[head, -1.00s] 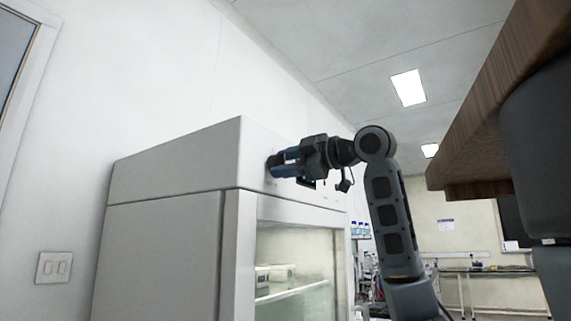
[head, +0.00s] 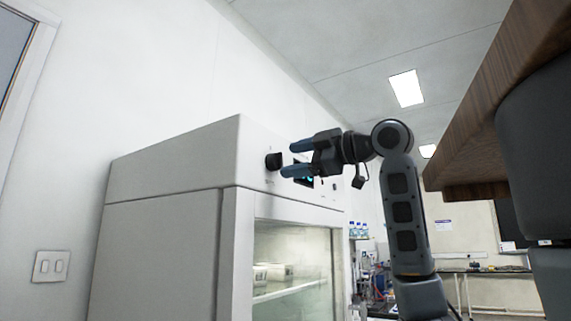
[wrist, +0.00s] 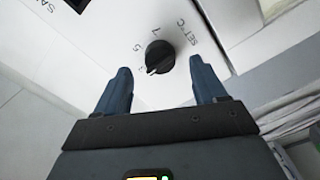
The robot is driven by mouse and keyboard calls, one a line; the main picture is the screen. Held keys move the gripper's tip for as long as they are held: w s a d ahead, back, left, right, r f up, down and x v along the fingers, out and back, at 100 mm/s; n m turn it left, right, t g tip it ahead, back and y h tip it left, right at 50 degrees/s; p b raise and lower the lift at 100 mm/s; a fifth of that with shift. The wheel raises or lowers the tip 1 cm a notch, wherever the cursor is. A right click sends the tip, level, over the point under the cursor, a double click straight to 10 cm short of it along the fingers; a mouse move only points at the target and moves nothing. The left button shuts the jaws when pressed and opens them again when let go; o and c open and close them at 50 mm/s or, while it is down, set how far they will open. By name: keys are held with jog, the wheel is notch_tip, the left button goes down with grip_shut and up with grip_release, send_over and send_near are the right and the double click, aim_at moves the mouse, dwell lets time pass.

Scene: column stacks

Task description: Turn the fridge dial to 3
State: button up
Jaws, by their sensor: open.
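The black round dial (head: 274,161) sits on the sloped upper front panel of the white fridge (head: 170,165). In the wrist view the dial (wrist: 160,57) has a short white pointer mark toward its lower left. Printed 7 and 5 show on its left side, with another mark lower that is too small to read surely. "SET°C" is printed to its right. My gripper (head: 291,159) is open and empty, a short way out from the dial. In the wrist view its blue fingers (wrist: 159,78) stand apart, with the dial between and beyond them, not touched.
A dark display (head: 304,182) with a cyan readout is right of the dial, partly behind my gripper. A glass door (head: 295,270) is below. A wooden tabletop edge (head: 500,120) overhangs at right. The air left of my gripper is clear.

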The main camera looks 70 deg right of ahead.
jog(key=shift+v, duration=2)
